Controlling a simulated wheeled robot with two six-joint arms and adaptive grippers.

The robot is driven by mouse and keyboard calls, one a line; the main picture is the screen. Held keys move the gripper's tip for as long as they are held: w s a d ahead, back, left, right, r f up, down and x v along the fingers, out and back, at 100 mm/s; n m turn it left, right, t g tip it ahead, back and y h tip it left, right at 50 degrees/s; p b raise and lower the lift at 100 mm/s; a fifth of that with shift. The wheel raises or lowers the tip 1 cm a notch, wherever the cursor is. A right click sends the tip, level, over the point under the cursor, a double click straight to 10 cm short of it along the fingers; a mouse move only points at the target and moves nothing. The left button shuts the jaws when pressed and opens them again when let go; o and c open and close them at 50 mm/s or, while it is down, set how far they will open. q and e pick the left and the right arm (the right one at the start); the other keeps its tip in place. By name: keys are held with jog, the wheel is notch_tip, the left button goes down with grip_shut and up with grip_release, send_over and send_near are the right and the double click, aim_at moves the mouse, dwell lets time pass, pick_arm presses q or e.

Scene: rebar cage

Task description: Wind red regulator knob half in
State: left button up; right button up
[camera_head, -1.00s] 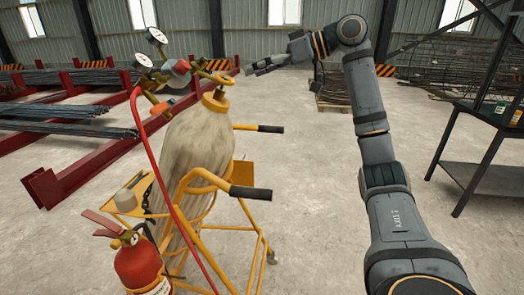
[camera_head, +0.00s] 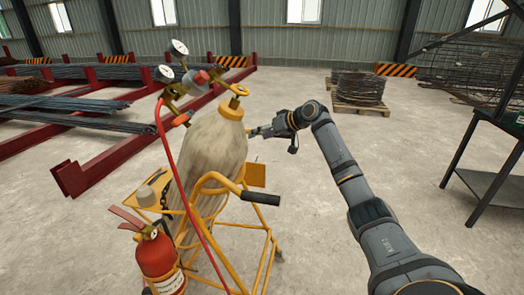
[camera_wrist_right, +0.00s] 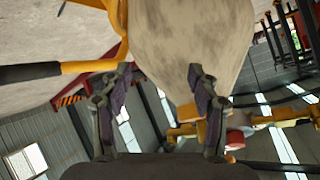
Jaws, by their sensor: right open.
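The red regulator knob (camera_head: 201,78) sits on the brass regulator (camera_head: 180,88) with two gauges, at the top of the tan gas cylinder (camera_head: 215,150). My right gripper (camera_head: 254,132) is beside the cylinder's shoulder, right of and lower than the knob in the head view. In the right wrist view its two fingers (camera_wrist_right: 155,78) are apart, with nothing held between them and the cylinder (camera_wrist_right: 185,35) in front. A red part of the regulator (camera_wrist_right: 236,138) shows at the lower right there, partly hidden. My left gripper is not in view.
The cylinder stands in a yellow trolley (camera_head: 265,262) with a black-gripped handle (camera_head: 262,198). A red hose (camera_head: 180,180) hangs down in front. A fire extinguisher (camera_head: 157,258) is at lower left. Rebar racks (camera_head: 100,150) stand behind left, a dark table (camera_head: 495,185) at right.

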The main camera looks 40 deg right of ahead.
notch_tip(320, 180, down, 8)
jog(key=m+h+p, duration=0.1)
jog(key=shift+w+d+f+g, duration=0.15)
jog(key=shift+w+d+g, duration=0.15)
jog(key=shift+w+d, duration=0.1)
jog(key=s+f+m+g+h+p, duration=0.1)
jog(key=s+f+g, duration=0.15)
jog(key=f, duration=1.05)
jog(key=s+f+m+g+h, duration=0.15)
jog(key=s+f, duration=0.25)
jog(key=f, duration=0.9)
jog(key=s+a+f+n+g+h, duration=0.1)
jog(key=s+a+f, duration=0.1)
jog(key=s+f, duration=0.6)
jog(key=s+a+f+h, duration=0.1)
jog(key=s+a+f, duration=0.1)
jog(key=s+f, duration=0.55)
jog(key=s+a+f+n+g, duration=0.1)
jog(key=s+a+f, duration=0.3)
jog(key=s, duration=0.8)
jog(key=s+a+f+n+g+p, duration=0.1)
jog(key=s+a+f, duration=0.4)
jog(key=s+f, duration=0.3)
jog(key=s+a+f+n+g, duration=0.2)
jog(key=s+a+f, duration=0.3)
jog(key=s, duration=1.1)
jog(key=shift+s+a+f+p, duration=0.25)
jog(key=shift+f+p, duration=0.15)
jog(key=shift+f, duration=0.3)
